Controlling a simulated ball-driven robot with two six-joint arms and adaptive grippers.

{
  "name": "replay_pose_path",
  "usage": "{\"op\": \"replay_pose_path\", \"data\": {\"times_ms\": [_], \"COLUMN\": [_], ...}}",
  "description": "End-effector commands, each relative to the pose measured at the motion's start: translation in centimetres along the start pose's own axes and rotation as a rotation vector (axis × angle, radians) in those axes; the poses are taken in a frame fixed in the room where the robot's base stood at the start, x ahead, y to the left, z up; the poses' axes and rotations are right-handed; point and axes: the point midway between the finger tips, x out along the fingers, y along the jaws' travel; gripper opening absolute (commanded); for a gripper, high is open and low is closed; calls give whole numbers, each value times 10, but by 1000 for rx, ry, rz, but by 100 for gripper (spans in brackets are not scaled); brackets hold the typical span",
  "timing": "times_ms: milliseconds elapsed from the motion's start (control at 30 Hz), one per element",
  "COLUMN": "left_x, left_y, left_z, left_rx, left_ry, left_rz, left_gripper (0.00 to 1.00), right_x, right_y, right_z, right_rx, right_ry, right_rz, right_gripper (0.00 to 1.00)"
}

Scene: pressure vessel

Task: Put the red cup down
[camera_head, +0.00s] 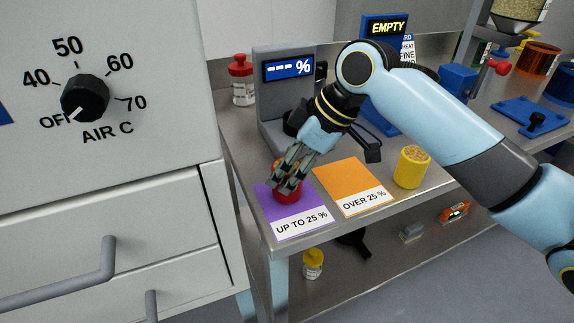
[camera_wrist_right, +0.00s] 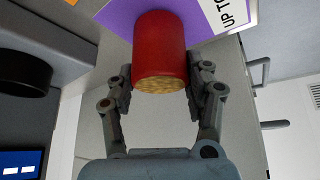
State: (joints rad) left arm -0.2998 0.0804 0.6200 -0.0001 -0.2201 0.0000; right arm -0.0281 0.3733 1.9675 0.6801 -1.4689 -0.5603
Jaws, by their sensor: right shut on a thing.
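The red cup (camera_head: 287,193) is at the purple "UP TO 25 %" mat (camera_head: 269,212) on the metal bench. In the right wrist view the red cup (camera_wrist_right: 160,45) holds a grainy tan filling, with the purple mat (camera_wrist_right: 120,18) behind its base. My right gripper (camera_head: 288,180) reaches down over the cup, and its fingers are shut on the cup's sides. I cannot tell whether the cup's base touches the mat. My left gripper is not in view.
An orange "OVER 25 %" mat (camera_head: 350,184) lies to the right, with a yellow cup (camera_head: 411,167) of grains beyond it. A meter (camera_head: 285,95) stands behind. A cabinet with a dial (camera_head: 85,99) is at left. The bench's front edge is close to the purple mat.

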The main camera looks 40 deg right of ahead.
Motion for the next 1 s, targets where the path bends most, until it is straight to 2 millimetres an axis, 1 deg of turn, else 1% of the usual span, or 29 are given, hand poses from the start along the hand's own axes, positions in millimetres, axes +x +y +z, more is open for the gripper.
{"op": "replay_pose_path", "data": {"times_ms": [333,367,500,833,933,1000], "left_x": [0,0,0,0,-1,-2], "left_y": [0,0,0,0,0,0], "left_z": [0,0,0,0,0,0], "left_rx": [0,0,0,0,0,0], "left_ry": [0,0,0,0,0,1], "left_rz": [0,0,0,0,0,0], "left_gripper": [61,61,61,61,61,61], "right_x": [4,4,3,0,-11,-24], "right_y": [0,0,0,0,2,2], "right_z": [2,2,2,0,1,2], "right_rx": [-1,-1,-1,-2,-4,-6], "right_ry": [1,1,1,2,0,-2], "right_rz": [0,0,1,2,5,6], "right_gripper": [16,55,73,74,74,74]}}
